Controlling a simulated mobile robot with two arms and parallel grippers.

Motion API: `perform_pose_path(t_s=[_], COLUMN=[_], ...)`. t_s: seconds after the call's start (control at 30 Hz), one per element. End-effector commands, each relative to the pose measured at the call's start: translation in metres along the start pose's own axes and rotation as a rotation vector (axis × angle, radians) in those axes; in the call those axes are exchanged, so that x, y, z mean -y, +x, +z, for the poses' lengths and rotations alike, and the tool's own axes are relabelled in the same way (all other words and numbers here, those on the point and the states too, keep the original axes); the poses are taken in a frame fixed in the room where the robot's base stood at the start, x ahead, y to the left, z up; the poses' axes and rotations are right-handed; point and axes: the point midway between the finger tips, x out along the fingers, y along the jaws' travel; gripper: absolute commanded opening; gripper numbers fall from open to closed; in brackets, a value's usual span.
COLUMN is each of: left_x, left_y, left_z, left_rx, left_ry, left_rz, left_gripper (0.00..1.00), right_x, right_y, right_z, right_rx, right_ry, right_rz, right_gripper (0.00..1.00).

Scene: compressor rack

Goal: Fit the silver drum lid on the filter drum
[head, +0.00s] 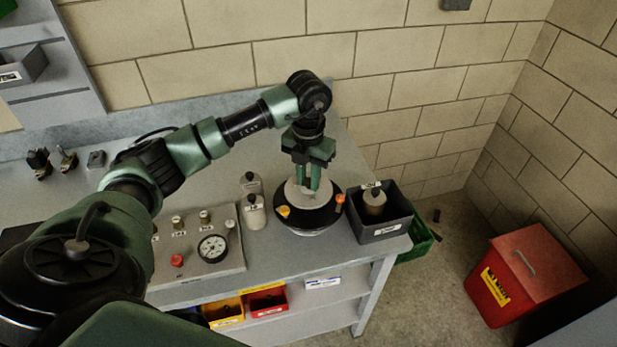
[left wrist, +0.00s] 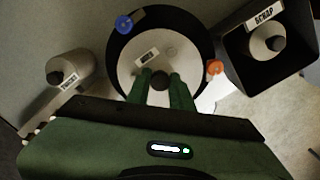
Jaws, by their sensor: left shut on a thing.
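The silver drum lid (head: 297,191) is a pale round disc with a dark knob (left wrist: 160,80) and a small label. My left gripper (head: 310,188) points down, its green fingers shut on the knob; they also show in the left wrist view (left wrist: 164,86). The lid lies over the filter drum (head: 308,217), inside its wide black rim (left wrist: 116,45). I cannot tell if it is fully seated or slightly above. Coloured clips sit around the rim: yellow (head: 283,211), orange (head: 340,199) and blue (left wrist: 124,23). My right gripper is not in view.
A dark bin (head: 380,235) holding a labelled canister (head: 374,200) stands close right of the drum. Two pale bottles (head: 255,212) and a gauge panel (head: 212,248) stand left. The bench's front edge is near. A red bin (head: 520,275) stands on the floor.

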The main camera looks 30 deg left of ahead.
Motion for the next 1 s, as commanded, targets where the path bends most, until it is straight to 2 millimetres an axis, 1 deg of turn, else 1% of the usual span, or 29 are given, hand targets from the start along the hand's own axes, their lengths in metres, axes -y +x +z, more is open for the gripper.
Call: perform_pose_path(t_s=[0.23, 0.6, 1.0], left_x=[0.000, 0.000, 0.000], left_y=[0.001, 0.025, 0.025], left_z=[0.000, 0.000, 0.000], left_rx=[0.002, 0.002, 0.002], left_ry=[0.000, 0.000, 0.000], left_rz=[0.000, 0.000, 0.000], left_gripper=[0.00, 0.00, 0.00], right_x=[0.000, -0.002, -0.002], right_y=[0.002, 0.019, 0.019], right_z=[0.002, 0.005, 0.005], right_rx=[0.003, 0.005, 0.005], right_ry=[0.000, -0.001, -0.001], right_rz=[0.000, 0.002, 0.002], right_gripper=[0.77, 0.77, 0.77])
